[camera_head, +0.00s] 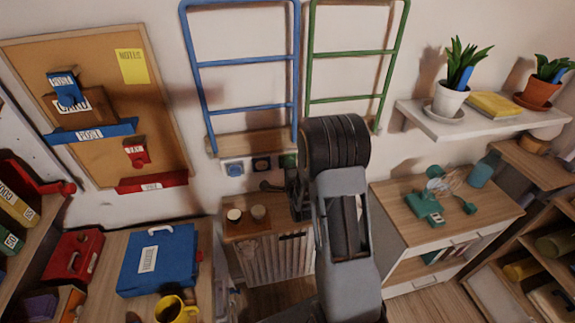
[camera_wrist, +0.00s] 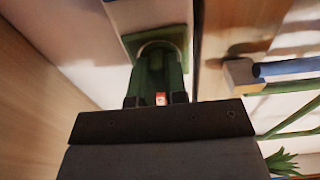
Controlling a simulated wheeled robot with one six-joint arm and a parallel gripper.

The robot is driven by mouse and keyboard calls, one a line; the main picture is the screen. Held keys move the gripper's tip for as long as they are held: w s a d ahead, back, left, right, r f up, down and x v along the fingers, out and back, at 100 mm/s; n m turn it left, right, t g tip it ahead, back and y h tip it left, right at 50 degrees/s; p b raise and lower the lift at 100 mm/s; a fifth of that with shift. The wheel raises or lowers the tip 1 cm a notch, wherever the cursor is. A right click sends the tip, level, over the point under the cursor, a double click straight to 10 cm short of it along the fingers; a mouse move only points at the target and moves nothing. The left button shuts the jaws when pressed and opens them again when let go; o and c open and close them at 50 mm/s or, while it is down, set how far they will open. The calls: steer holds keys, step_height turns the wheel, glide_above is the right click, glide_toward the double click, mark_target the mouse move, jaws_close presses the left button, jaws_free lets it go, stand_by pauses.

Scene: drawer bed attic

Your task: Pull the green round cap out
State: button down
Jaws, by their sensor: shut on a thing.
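A green square plate (camera_wrist: 178,36) is on the wall in the wrist view, with the green round cap (camera_wrist: 157,62) in front of it. My gripper (camera_wrist: 156,98) is shut on the cap, its dark fingers low in the view. A small orange and white patch shows between the fingers. In the head view the green plate (camera_head: 288,160) shows at the wall, right of a black one and a blue one. My gripper (camera_head: 291,187) is near it there, mostly hidden by my arm, and the cap cannot be made out. I cannot tell whether the cap touches the plate.
A small cabinet with a wooden top (camera_head: 240,229) and two cups stands below the plates. A blue ladder rail (camera_head: 200,75) and a green one (camera_head: 348,53) hang above. A drawer unit (camera_head: 450,215) stands right, and a desk with a blue case (camera_head: 158,262) left.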

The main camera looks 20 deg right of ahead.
steer(key=shift+s, duration=0.15)
steer(key=shift+s+a+b, duration=0.2)
steer(key=shift+s, duration=0.7)
steer(key=shift+s+a+b, duration=0.15)
steer(key=shift+s+b, duration=0.1)
steer(key=shift+s, duration=0.6)
steer(key=shift+s+a+b, duration=0.2)
steer(key=shift+s, duration=0.7)
